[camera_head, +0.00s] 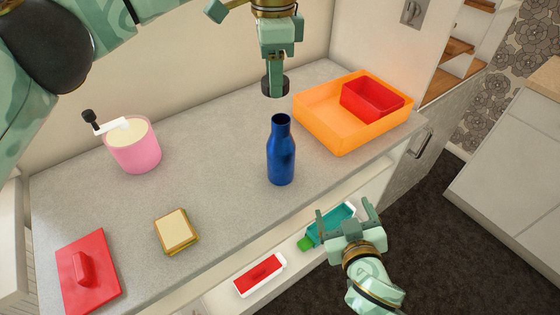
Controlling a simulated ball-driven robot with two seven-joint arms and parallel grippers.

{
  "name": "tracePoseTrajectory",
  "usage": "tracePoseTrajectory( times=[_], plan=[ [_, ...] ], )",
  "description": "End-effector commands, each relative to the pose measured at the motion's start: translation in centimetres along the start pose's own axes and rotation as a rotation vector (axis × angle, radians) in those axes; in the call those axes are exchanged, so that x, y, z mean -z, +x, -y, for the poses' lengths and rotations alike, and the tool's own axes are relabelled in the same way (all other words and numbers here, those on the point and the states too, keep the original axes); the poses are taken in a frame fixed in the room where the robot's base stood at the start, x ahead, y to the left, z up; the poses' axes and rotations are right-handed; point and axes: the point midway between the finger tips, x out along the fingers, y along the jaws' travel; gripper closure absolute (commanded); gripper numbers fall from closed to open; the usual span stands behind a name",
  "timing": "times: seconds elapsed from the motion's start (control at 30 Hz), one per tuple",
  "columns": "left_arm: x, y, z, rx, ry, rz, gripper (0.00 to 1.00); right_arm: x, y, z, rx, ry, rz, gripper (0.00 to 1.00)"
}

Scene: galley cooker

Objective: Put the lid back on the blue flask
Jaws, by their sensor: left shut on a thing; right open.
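The blue flask (281,155) stands upright on the grey counter, its mouth uncovered. My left gripper (276,82) is shut on a dark round lid (275,88) and holds it above the flask's mouth, slightly to the left of it in the picture. The lid and the flask look apart. My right gripper (346,218) is open in front of the counter, to the lower right of the flask. It is over the open drawer, near a teal item (331,226); I cannot tell whether it touches it.
An orange tray (325,137) with a red container (372,98) stands right of the flask. A pink pot (137,156), a sandwich (175,231) and a red lid-like board (97,265) are at left. A red-and-white box (259,275) lies in the drawer. The counter around the flask is clear.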

Motion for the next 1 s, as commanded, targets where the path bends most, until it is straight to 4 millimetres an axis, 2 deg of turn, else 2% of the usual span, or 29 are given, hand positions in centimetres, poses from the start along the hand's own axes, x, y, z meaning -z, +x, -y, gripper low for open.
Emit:
tracePoseTrajectory(
  times=[0.03, 0.1, 0.2, 0.3, 0.43, 0.77, 0.87, 1.0],
  plan=[
    [0.3, -0.1, 0.0, 0.002, 0.018, 0.000, 0.78, 2.1, 0.5, 1.3, 0.037, 0.041, -0.084, 0.16],
    [0.6, -0.3, 0.1, 0.005, 0.037, 0.000, 0.78, 4.7, 0.6, 3.1, 0.099, 0.103, -0.186, 0.16],
    [0.9, -0.5, 0.1, 0.006, 0.057, 0.000, 0.78, 7.2, 0.5, 5.2, 0.181, 0.165, -0.285, 0.16],
    [1.0, -0.6, 0.1, 0.007, 0.067, 0.000, 0.78, 8.5, 0.2, 6.5, 0.236, 0.200, -0.336, 0.16],
    [1.0, -0.6, 0.1, 0.007, 0.071, -0.001, 0.78, 9.0, 0.1, 7.0, 0.261, 0.214, -0.355, 0.16],
    [1.0, -0.6, 0.1, 0.007, 0.071, -0.001, 0.78, 9.0, 0.3, 7.0, 0.259, 0.214, -0.354, 0.16],
    [1.0, -0.6, 0.1, 0.007, 0.070, -0.001, 0.78, 9.4, 1.1, 7.2, 0.258, 0.213, -0.355, 0.16],
    [1.0, -0.6, 0.1, 0.007, 0.070, -0.001, 0.78, 10.3, 3.0, 7.6, 0.258, 0.213, -0.356, 0.16]
  ],
)
